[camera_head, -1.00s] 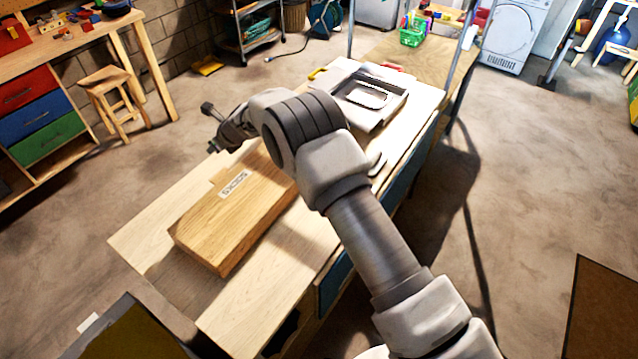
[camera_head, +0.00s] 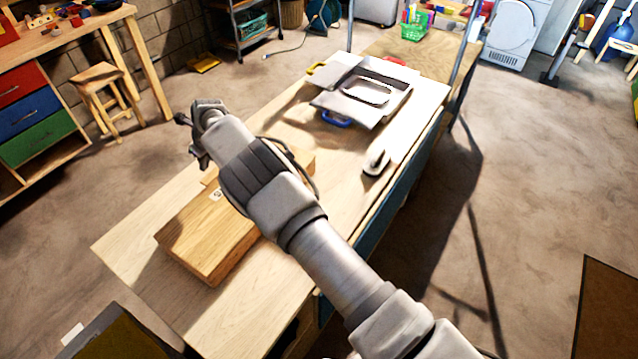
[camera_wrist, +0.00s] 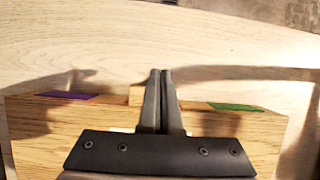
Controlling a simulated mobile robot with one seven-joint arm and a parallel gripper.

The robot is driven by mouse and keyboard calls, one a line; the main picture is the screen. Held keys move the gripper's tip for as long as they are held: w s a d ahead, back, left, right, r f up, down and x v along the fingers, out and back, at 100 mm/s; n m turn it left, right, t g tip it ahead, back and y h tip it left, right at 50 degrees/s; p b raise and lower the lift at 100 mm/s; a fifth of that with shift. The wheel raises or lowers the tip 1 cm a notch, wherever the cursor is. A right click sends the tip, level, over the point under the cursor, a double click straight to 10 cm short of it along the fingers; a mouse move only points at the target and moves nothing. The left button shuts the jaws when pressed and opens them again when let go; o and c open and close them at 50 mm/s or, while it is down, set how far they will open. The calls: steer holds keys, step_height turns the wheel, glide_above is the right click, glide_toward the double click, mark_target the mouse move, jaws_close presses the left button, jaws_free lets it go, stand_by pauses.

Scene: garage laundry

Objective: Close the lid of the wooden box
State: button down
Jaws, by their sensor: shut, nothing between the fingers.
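The wooden box (camera_head: 205,235) lies on the light wooden workbench in the head view. Its top looks flat and level, with no raised lid visible; my arm hides its far part and most of the label. In the wrist view the box's wooden surface (camera_wrist: 45,125) fills the lower part, with a purple patch (camera_wrist: 68,95), a green patch (camera_wrist: 236,106) and a small wooden tab (camera_wrist: 142,95) at the edge. My gripper (camera_wrist: 161,73) is shut and empty, its fingers in front of the tab in that view. Whether it touches the box cannot be told.
The workbench (camera_head: 125,242) has bare room around the box. A grey-white open case (camera_head: 335,106) and a white-and-dark object (camera_head: 376,162) lie farther along it. A wooden stool (camera_head: 100,75) and a workbench with coloured drawers (camera_head: 40,145) stand at the left.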

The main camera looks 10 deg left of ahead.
steer(key=shift+a+f, duration=0.1)
steer(key=shift+f, duration=0.3)
stand_by(0.5)
steer(key=b+v, duration=0.2)
steer(key=v, duration=1.5)
steer(key=w+d+r+n, duration=0.35)
steer(key=d+r, duration=0.75)
steer(key=d, duration=0.5)
steer(key=s+d+r+n+t, duration=0.1)
steer(key=s+d+r+n, duration=0.15)
steer(key=d, duration=0.45)
steer(key=s+d+r+n, duration=0.2)
steer(key=d+r+n, duration=0.15)
steer(key=d, duration=0.45)
steer(key=s+d+r+n+t+h, duration=0.25)
steer(key=s+d+n, duration=0.35)
steer(key=s+d, duration=0.6)
steer(key=s+d+f+n+h, duration=0.2)
steer(key=s+d+f+n, duration=0.2)
steer(key=s+d, duration=0.5)
steer(key=s+n, duration=0.1)
steer(key=n, duration=0.1)
steer(key=shift+s+f+n, duration=0.2)
steer(key=shift+s+n, duration=0.15)
